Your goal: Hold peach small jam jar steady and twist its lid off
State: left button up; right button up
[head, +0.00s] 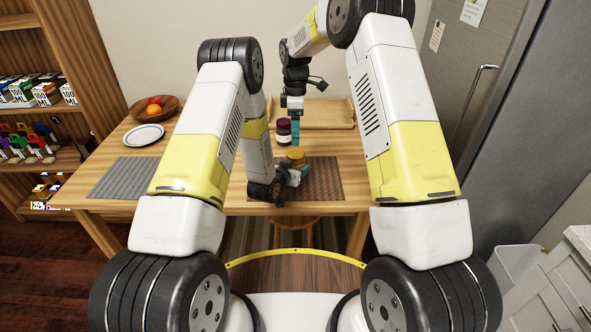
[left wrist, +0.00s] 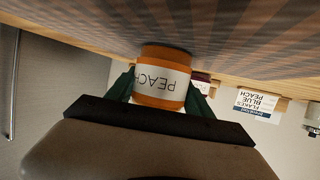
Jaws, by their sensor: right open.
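The peach small jam jar (head: 296,154) stands on the brown placemat, its orange-yellow top showing in the head view. In the left wrist view, the orange jar (left wrist: 165,77) appears inverted with a white PEACH label. My left gripper (head: 298,172) is at the jar's near side. Its green fingers (left wrist: 160,88) lie on either side of the jar and appear closed against it. My right gripper (head: 296,143) points down just above and behind the jar top, open, its teal fingers overlapping in this view. The arm's wrist hides part of the jar's lower side.
A dark red jar (head: 283,131) stands close behind and left of the peach jar. A wooden tray (head: 335,113) lies at the back. A plate (head: 144,135), a fruit bowl (head: 153,107) and a grey placemat (head: 122,178) are at left. A fridge (head: 505,120) stands at right.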

aim_at(296, 153)
pick_arm(q)
grip_shut()
pick_arm(e)
jog(key=m, duration=0.7)
jog(key=shift+m, duration=0.3)
jog(key=m, duration=0.8)
jog(key=shift+f+m, duration=0.1)
jog(key=shift+m, duration=0.2)
jog(key=m, duration=0.4)
jog(key=shift+m, duration=0.3)
jog(key=m, duration=0.8)
jog(key=shift+m, duration=0.3)
jog(key=m, duration=0.5)
jog(key=shift+m, duration=0.4)
jog(key=shift+f+m, duration=0.15)
jog(key=shift+m, duration=0.25)
notch_tip(296, 153, down, 8)
jog(key=shift+r, duration=0.25)
jog(key=shift+c, duration=0.5)
